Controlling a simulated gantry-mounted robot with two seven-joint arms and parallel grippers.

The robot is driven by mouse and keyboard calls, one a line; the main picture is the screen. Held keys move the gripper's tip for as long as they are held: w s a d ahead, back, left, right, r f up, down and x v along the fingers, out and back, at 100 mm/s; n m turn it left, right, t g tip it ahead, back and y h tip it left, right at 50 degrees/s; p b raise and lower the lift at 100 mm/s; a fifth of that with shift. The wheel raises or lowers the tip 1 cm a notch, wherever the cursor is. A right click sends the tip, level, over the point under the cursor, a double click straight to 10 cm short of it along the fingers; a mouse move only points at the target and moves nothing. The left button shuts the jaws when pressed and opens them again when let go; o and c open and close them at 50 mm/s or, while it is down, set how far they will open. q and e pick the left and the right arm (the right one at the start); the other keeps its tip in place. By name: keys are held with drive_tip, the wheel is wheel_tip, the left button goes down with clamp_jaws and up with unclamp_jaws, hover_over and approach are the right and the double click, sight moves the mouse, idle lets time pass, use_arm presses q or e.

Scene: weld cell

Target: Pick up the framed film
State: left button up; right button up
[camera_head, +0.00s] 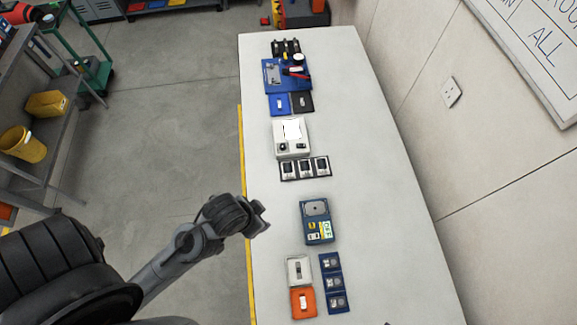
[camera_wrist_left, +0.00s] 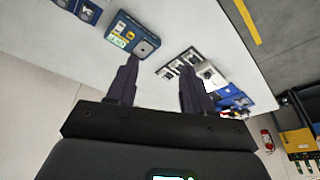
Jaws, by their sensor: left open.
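A dark strip tray (camera_head: 305,178) holds a row of three small dark-framed pieces with pale centres, which look like framed films; the middle one (camera_head: 305,167) resembles its neighbours. My right gripper is not seen.
Past the row stand a white box with a bright panel (camera_head: 292,132) and a blue station (camera_head: 287,75). Nearer are a blue device (camera_head: 317,222), a white-and-orange tray (camera_head: 300,290) and a blue slotted tray (camera_head: 333,283). The white table (camera_head: 385,230) is clear along its right side.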

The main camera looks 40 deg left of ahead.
use_arm(q)
drive_tip(key=shift+o, duration=0.2)
idle(0.3)
drive_tip(key=shift+o, duration=1.4)
